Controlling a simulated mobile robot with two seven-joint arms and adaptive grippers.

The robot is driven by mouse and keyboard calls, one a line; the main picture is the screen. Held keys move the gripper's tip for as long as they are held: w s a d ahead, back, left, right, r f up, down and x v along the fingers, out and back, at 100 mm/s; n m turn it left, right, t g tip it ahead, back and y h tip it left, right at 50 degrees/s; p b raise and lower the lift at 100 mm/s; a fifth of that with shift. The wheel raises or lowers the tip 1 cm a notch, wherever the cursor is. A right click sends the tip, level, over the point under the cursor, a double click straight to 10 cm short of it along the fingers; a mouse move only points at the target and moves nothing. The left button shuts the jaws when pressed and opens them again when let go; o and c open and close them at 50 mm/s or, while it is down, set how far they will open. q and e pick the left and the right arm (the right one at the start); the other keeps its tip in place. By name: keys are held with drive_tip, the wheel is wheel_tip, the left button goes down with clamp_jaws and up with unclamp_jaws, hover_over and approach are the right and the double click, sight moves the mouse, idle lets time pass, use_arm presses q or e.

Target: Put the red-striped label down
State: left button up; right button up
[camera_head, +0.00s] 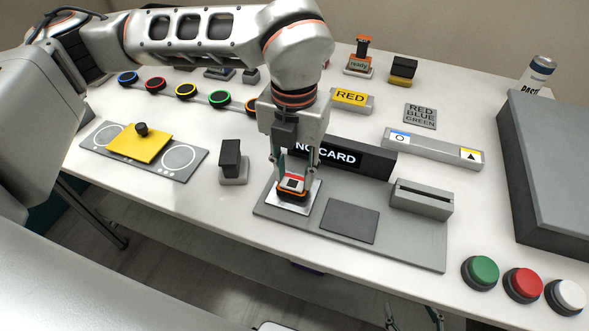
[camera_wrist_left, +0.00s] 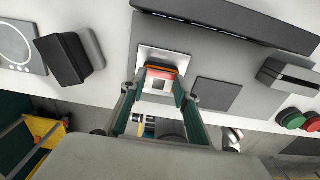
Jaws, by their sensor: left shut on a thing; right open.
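The red-striped label (camera_head: 291,183) is a small block with a red band and a black square on a white face. My left gripper (camera_head: 292,177) is shut on it, with one finger at each side. The label is over a pale silver square plate (camera_head: 285,204) on the grey base board (camera_head: 395,246). In the left wrist view the label (camera_wrist_left: 160,79) sits between the fingertips, over the plate (camera_wrist_left: 172,53). I cannot tell whether it touches the plate. My right gripper (camera_head: 413,316) is open and empty at the bottom edge, partly cut off.
A dark square pad (camera_head: 350,221) and a grey slotted block (camera_head: 422,199) are right of the plate. The "NO CARD" display (camera_head: 352,158) stands behind. A black-topped block (camera_head: 232,160) is to the left. Green, red and white buttons (camera_head: 523,284) are at the front right.

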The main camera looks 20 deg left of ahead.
sight(294, 180)
use_arm(q)
drive_tip(key=shift+f, duration=0.15)
drive_tip(key=o, duration=0.7)
drive_tip(key=shift+r, duration=0.2)
wheel_tip(294, 180, up, 12)
idle(0.6)
